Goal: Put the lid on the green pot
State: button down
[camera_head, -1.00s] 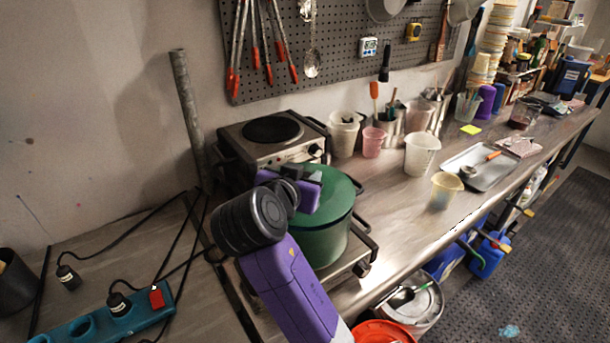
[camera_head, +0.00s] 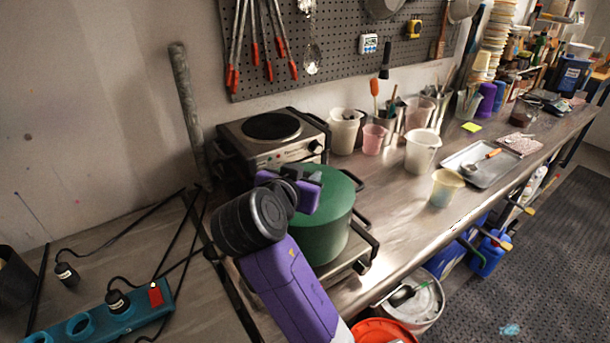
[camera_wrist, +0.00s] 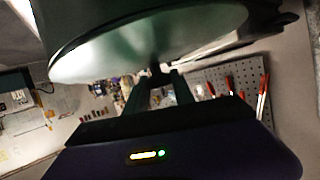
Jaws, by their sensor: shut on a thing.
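The green pot (camera_head: 325,241) stands on the front hot plate. A flat green lid (camera_head: 337,186) covers its top in the head view; I cannot tell whether a thin gap remains between them. My purple gripper (camera_head: 307,194) is at the lid's left side, over its top, with the fingertips hidden in the head view. In the wrist view, the lid's pale, shiny surface (camera_wrist: 150,45) fills the upper part, and my fingers (camera_wrist: 153,84) close on a small dark knob at its middle edge.
A second hot plate (camera_head: 272,140) stands behind the pot against the wall. Several beakers and cups, including a pink cup (camera_head: 374,139) and a yellowish cup (camera_head: 446,188), stand to the right. A teal power strip (camera_head: 110,318) with cables lies at the left.

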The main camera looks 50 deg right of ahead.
jog(key=c, duration=1)
grip_release()
jog(key=shift+b+v, duration=0.6)
jog(key=shift+v, duration=3.35)
